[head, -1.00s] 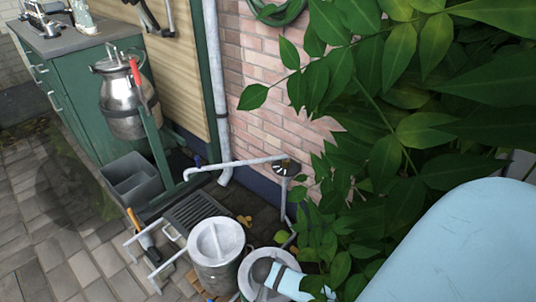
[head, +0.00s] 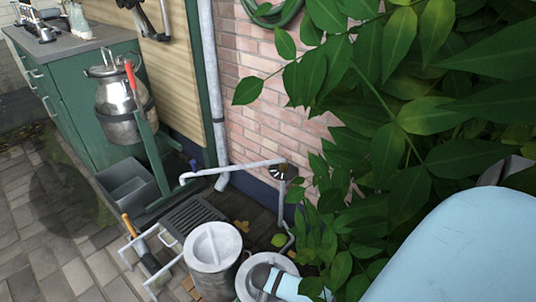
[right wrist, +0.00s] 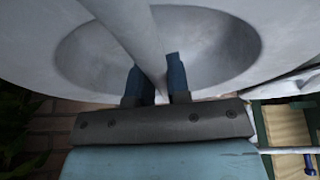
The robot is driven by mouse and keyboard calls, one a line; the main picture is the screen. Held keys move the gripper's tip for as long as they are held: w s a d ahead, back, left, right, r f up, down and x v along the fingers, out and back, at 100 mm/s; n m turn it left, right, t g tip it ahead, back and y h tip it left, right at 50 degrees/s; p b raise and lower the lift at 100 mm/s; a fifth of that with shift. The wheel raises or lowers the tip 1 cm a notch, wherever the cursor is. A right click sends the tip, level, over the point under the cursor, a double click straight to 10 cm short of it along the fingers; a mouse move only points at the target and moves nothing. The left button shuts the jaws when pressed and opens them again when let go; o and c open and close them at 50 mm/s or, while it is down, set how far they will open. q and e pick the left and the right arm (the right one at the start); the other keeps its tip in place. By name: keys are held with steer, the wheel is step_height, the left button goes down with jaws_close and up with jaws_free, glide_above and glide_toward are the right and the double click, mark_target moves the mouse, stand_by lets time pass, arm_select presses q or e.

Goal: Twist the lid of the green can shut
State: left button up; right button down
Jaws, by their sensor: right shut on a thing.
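A pale grey metal can lid (head: 248,288) with a recessed top shows at the bottom edge of the head view. My right gripper (right wrist: 157,82) is shut on the lid's bar handle (right wrist: 128,28), with a finger on each side of the bar. The recessed lid (right wrist: 212,45) fills most of the right wrist view. The can's body is mostly hidden, and I see no green on it. A second grey can (head: 213,250) with a bar-handled lid stands just left of it. My left gripper is in neither view.
Leafy branches (head: 400,140) hang close above my right arm. A pipe with a bent spout (head: 235,168) stands behind the cans. A steel churn (head: 122,105) rests in a green stand at left, near a grey bin (head: 128,187). Paving is clear at far left.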

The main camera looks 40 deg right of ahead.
steer(key=shift+r, duration=0.1)
steer(key=shift+n+t+y+p, duration=0.3)
steer(key=shift+n+p, duration=0.9)
steer(key=shift+p, duration=0.1)
steer(key=shift+r+n+p, duration=0.1)
steer(key=shift+n+p, duration=0.3)
steer(key=shift+n, duration=0.1)
steer(key=shift+w+n+t+y+p, duration=0.1)
steer(key=shift+n+t+y+p, duration=0.3)
steer(key=shift+n+p, duration=0.55)
steer(key=shift+n, duration=0.55)
steer(key=c, duration=1)
jaws_free()
